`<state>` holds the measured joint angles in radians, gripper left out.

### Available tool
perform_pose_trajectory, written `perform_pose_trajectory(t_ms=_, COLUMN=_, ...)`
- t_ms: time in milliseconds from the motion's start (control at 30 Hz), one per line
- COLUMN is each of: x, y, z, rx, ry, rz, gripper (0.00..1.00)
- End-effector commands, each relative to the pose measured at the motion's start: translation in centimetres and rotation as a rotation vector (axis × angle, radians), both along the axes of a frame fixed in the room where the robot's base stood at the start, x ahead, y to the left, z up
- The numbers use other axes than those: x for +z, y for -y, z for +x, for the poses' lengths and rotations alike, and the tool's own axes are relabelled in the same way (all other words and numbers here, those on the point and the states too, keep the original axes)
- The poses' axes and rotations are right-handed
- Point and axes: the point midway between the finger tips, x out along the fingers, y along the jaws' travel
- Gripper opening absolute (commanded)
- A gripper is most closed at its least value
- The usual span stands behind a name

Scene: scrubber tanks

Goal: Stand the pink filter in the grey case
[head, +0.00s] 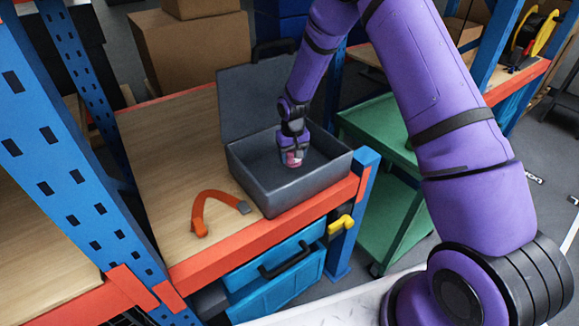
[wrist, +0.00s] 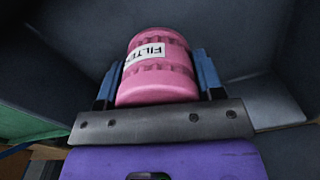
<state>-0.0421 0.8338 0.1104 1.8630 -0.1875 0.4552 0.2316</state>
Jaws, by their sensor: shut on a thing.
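The pink filter (wrist: 158,80) is a ribbed cylinder with a white label reading "FILTER". In the wrist view it sits between the two blue fingers of my gripper (wrist: 158,78), which is shut on it. In the head view, my gripper (head: 293,156) points down inside the open grey case (head: 305,193), and a bit of the pink filter (head: 294,161) shows below it. The case stands on the wooden shelf with its lid raised at the back. I cannot tell whether the filter touches the case floor.
An orange curved tool (head: 203,212) with a grey end lies on the wooden shelf (head: 160,165), left of the case. Blue rack uprights (head: 62,150) stand at left. A green cart (head: 385,140) is at right, cardboard boxes (head: 195,45) behind, and a blue toolbox (head: 275,270) below.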

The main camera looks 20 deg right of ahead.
Motion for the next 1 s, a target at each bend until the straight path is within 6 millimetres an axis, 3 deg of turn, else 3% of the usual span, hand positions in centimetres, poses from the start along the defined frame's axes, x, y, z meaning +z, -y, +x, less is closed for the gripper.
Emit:
perform_pose_trajectory(t_ms=500, x=-5.2, y=0.3, z=-0.6, rx=-0.001, ry=-0.001, rz=0.0, gripper=0.38)
perform_pose_trajectory(t_ms=900, x=-5.7, y=0.4, z=-0.6, rx=-0.002, ry=0.0, rz=0.0, gripper=0.38)
perform_pose_trajectory(t_ms=933, x=-5.7, y=0.4, z=-0.6, rx=-0.002, ry=0.0, rz=0.0, gripper=0.68)
perform_pose_trajectory(t_ms=1000, x=-5.7, y=0.4, z=-0.6, rx=-0.002, ry=0.001, rz=0.001, gripper=0.84)
